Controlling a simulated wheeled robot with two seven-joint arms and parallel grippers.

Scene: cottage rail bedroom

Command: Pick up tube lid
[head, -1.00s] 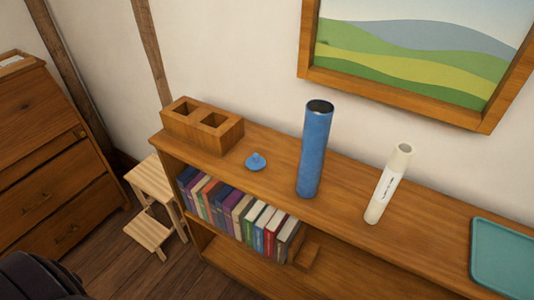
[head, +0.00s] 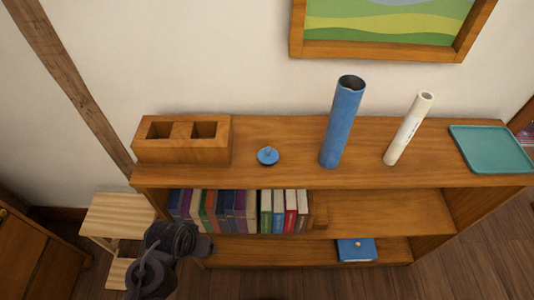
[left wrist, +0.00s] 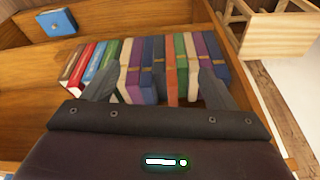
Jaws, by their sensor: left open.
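The tube lid (head: 268,155) is a small blue disc with a knob on top. It lies on the shelf top (head: 290,128), between the wooden block with two square holes and the blue tube. The blue tube (head: 342,122) stands upright with its top end open. My left arm shows at the lower left of the head view, below the shelf top and in front of the books, with its fingertips not clear there. In the left wrist view my left gripper (left wrist: 157,85) is open and empty, facing the book row. The lid is not in that view. My right gripper is not in view.
A two-hole wooden block (head: 183,140) stands left of the lid. A white tube (head: 409,128) and a teal tray (head: 491,148) are to the right. A blue book (head: 357,250) lies lower down. A step stool (head: 118,215) stands at left.

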